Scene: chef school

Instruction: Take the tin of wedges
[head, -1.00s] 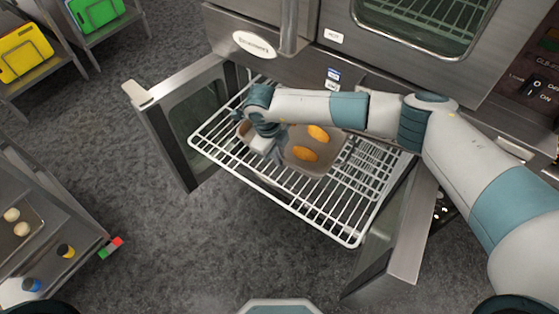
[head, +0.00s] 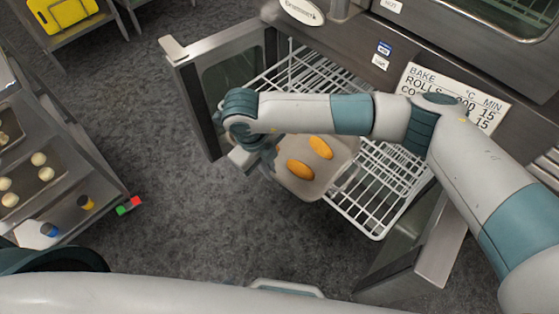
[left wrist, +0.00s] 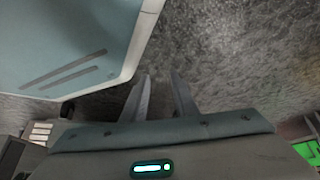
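The tin of wedges (head: 327,183) is a shallow grey tin with two orange wedges (head: 300,169) showing. In the head view it juts past the front edge of the white wire oven rack (head: 375,222). My right gripper (head: 262,160) is at the tin's left end and appears shut on its rim; the wrist partly hides the fingers. My left arm crosses the bottom of the head view, with its gripper out of that picture. In the left wrist view my left gripper (left wrist: 161,98) has its two fingers apart, with nothing between them, above the grey floor.
The oven doors stand open, left (head: 195,95) and right (head: 425,245), beside the pulled-out rack. A baking card (head: 455,97) is on the oven front. A shelf trolley (head: 65,180) with dough balls stands at left.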

